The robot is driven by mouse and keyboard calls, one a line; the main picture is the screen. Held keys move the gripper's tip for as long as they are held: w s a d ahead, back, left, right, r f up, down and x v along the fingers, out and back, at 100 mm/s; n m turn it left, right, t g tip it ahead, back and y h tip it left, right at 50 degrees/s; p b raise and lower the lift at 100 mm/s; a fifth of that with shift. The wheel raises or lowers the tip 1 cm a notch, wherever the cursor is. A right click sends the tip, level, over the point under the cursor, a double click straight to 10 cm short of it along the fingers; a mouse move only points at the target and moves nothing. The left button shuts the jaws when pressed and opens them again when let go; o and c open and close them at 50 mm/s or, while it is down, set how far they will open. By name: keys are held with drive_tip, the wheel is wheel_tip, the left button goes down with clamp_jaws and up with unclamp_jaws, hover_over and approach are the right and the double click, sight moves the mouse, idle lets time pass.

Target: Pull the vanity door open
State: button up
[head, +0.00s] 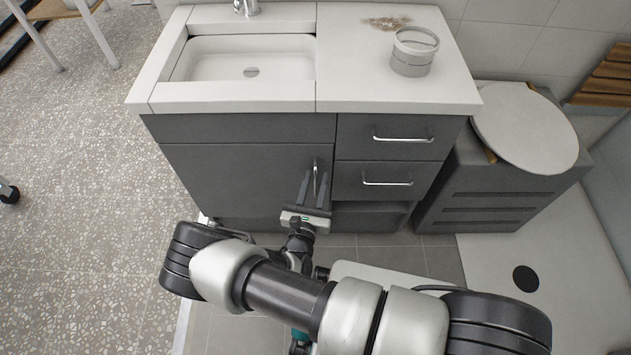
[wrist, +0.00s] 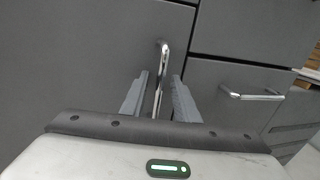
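The vanity door (head: 235,180) is a dark grey panel under the sink, and it looks closed. Its vertical chrome handle (head: 315,178) is near the door's right edge. My gripper (head: 315,180) is at the handle with its fingers pointing at the door. In the wrist view, the handle (wrist: 161,75) stands between the two open fingers (wrist: 155,92), with a visible gap on each side. The lower part of the handle is partly hidden behind the gripper body. The door panel (wrist: 80,60) also fills the left of the wrist view.
Two drawers with horizontal chrome handles (head: 403,138) are right of the door. An open shelf (head: 368,218) is below them.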

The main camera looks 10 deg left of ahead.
drive_tip(key=shift+c, duration=0.4)
clamp_jaws()
drive_tip(key=shift+s, duration=0.15)
